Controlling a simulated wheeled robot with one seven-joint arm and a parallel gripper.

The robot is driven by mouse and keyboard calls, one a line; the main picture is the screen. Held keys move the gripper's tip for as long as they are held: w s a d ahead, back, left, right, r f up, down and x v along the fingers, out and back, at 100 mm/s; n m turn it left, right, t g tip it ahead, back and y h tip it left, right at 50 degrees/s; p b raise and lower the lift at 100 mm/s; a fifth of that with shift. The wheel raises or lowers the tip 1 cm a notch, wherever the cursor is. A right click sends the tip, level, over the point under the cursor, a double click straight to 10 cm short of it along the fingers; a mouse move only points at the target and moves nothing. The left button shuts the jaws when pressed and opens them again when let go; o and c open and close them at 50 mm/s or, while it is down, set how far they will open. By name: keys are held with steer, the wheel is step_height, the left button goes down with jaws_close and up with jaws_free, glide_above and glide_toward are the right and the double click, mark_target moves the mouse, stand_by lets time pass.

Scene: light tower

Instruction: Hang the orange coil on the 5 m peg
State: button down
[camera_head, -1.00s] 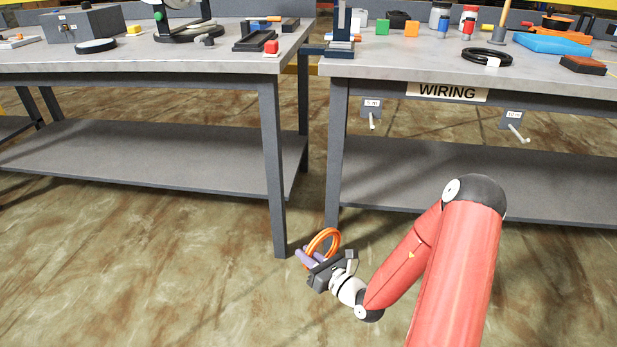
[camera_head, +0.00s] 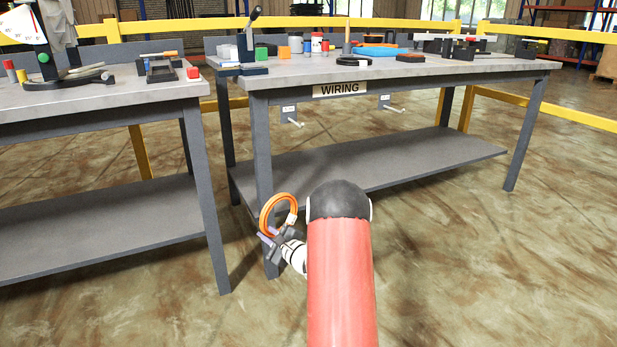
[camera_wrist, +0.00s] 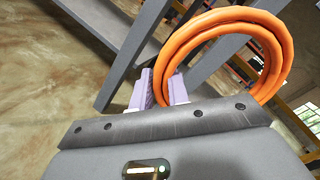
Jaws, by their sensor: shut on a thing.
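The orange coil (camera_head: 279,213) is held upright in my gripper (camera_head: 270,237), low in front of the left front leg of the wiring bench. In the wrist view the coil (camera_wrist: 268,62) rises from between the purple fingers of my gripper (camera_wrist: 163,88), which are shut on its lower left part. Two pegs stick out under the bench's front edge, each below a small label plate. The left peg (camera_head: 297,123) is the one whose plate read 5 m or similar earlier. The right peg (camera_head: 396,109) is farther along. Both pegs look empty, and the coil is well below and apart from them.
The wiring bench (camera_head: 430,70) has a lower shelf (camera_head: 400,155) and a "WIRING" sign (camera_head: 340,89). A black coil (camera_head: 353,60) and several tools lie on top. Another bench (camera_head: 100,97) stands at left, with a narrow gap between. The floor at right is clear.

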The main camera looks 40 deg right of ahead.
steer(key=d+r+n+h, duration=0.1)
steer(key=d+r, duration=0.1)
steer(key=d+r+h+b, duration=0.1)
steer(key=d+r, duration=0.1)
steer(key=d, duration=0.1)
steer(key=w+d+r+n+h+b, duration=0.1)
steer(key=d+r, duration=0.2)
steer(key=shift+n, duration=0.3)
steer(key=s+d+r+h+b, duration=0.1)
steer(key=d+r, duration=0.2)
steer(key=r, duration=0.3)
steer(key=s+d+r+n+h+b, duration=0.1)
steer(key=d+r+h, duration=0.1)
steer(key=d+r, duration=0.2)
steer(key=shift+d+r+h, duration=0.3)
steer(key=shift+r, duration=0.6)
steer(key=shift+w, duration=0.1)
steer(key=w+d+f, duration=0.1)
steer(key=w, duration=0.5)
steer(key=w+d+f, duration=0.2)
steer(key=w, duration=0.4)
steer(key=shift+w, duration=0.25)
